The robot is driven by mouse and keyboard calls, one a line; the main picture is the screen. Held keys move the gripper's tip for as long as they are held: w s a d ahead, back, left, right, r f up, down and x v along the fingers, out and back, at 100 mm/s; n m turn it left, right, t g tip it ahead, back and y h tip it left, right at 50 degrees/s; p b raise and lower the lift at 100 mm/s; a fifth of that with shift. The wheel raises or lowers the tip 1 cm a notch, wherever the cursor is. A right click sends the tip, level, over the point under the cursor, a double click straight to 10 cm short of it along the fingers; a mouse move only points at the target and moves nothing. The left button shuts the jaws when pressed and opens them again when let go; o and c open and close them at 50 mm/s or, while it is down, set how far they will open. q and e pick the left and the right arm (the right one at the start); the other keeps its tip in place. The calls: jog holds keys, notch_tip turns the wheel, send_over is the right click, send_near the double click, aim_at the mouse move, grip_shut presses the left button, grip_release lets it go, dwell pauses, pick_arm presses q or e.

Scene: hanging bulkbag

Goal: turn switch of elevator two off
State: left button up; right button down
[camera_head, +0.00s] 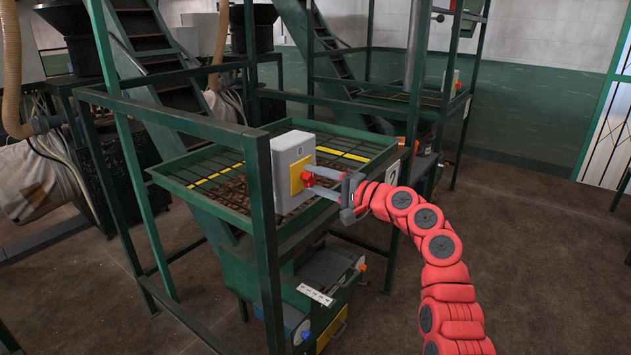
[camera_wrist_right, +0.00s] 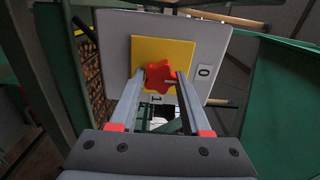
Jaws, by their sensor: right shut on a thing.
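A grey switch box (camera_head: 293,150) with a yellow plate (camera_head: 296,180) is mounted at the corner of a green metal frame. My right gripper (camera_head: 308,177) reaches it from the right, with its fingers on the switch knob. In the right wrist view the knob (camera_wrist_right: 161,76) is red and star-shaped on the yellow plate (camera_wrist_right: 150,50), and the fingers (camera_wrist_right: 160,82) are shut on its two sides. A "0" label (camera_wrist_right: 205,73) is right of the knob and a "1" label (camera_wrist_right: 156,99) is below it. The knob's setting is unclear. My left gripper is out of view.
Green posts and rails (camera_head: 262,230) stand close left of the box. A grated hopper (camera_head: 215,188) with yellow bars lies behind it. A second similar machine (camera_head: 390,95) stands farther back. Brown floor (camera_head: 540,260) is open on the right.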

jog(key=shift+c, duration=1.8)
grip_release()
jog(key=b+v, duration=0.1)
jog(key=v, duration=1.6)
jog(key=shift+s+d, duration=0.15)
